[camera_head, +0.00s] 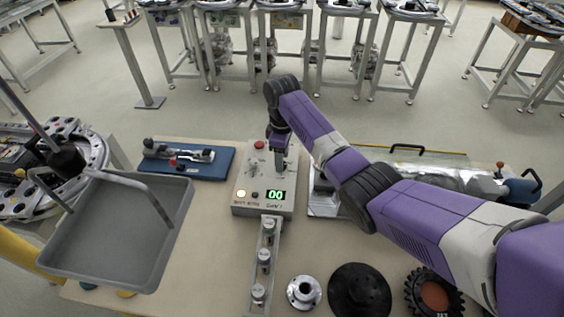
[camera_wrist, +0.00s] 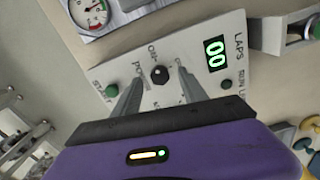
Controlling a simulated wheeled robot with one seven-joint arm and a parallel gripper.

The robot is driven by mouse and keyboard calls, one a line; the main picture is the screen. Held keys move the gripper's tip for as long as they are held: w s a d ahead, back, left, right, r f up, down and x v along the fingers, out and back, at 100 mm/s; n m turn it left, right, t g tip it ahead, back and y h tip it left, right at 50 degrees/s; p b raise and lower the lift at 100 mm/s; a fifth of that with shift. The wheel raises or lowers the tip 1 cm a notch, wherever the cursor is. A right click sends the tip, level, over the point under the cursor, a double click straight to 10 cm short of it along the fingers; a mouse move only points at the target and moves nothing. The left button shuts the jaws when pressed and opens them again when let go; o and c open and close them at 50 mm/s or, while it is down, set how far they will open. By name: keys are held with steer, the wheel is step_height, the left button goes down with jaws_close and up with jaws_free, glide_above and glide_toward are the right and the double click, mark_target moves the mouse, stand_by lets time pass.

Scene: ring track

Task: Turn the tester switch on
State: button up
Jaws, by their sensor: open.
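The tester (camera_head: 240,181) is a pale box on the table with a green "00" display (camera_head: 275,195). In the wrist view its panel (camera_wrist: 132,62) shows tilted, with the display (camera_wrist: 216,54) and a round green button (camera_wrist: 112,90). The switch (camera_wrist: 160,74) is a small black round part with a pale tip, beside the "ON" and "POWER" lettering. My gripper (camera_wrist: 160,78) is open over the panel, with one finger on each side of the switch. I cannot tell whether the fingers touch it. In the head view my gripper (camera_head: 280,158) hides part of the panel.
A grey tray (camera_head: 107,240) stands at the left, and a blue board (camera_head: 215,165) with a metal part lies left of the tester. A rail with knobs (camera_head: 265,257) runs toward the front. A metal flange (camera_head: 303,292) and a black disc (camera_head: 359,293) lie at the front.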

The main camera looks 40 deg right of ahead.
step_height(320, 180, up, 6)
steer(key=shift+f+b, duration=0.15)
steer(key=shift+b, duration=0.3)
stand_by(0.3)
